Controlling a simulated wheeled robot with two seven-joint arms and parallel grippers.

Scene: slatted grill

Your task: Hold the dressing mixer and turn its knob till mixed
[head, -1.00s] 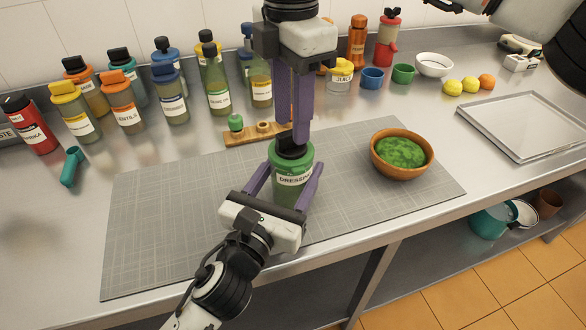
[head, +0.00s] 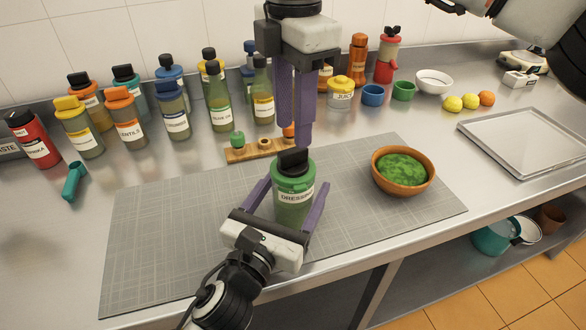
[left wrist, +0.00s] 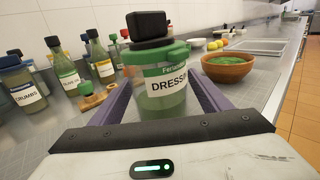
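The dressing mixer (head: 293,195) is a clear jar of green dressing with a green lid and a black knob (head: 293,162). It stands upright on the grey mat; the left wrist view shows it close up (left wrist: 161,98), with its knob (left wrist: 149,26). My left gripper (head: 297,184) has a finger on each side of the jar; it looks open, with a gap showing at the right finger in the head view. My right gripper (head: 299,138) points down just above the knob, its fingers apart and nothing seen between them. The left wrist view does not show the right gripper.
A wooden bowl of greens (head: 403,171) stands right of the mixer on the mat (head: 170,225). A small wooden rack (head: 260,150) is behind it. Several bottles line the back left. A metal tray (head: 525,140) lies at the right. The mat's left side is clear.

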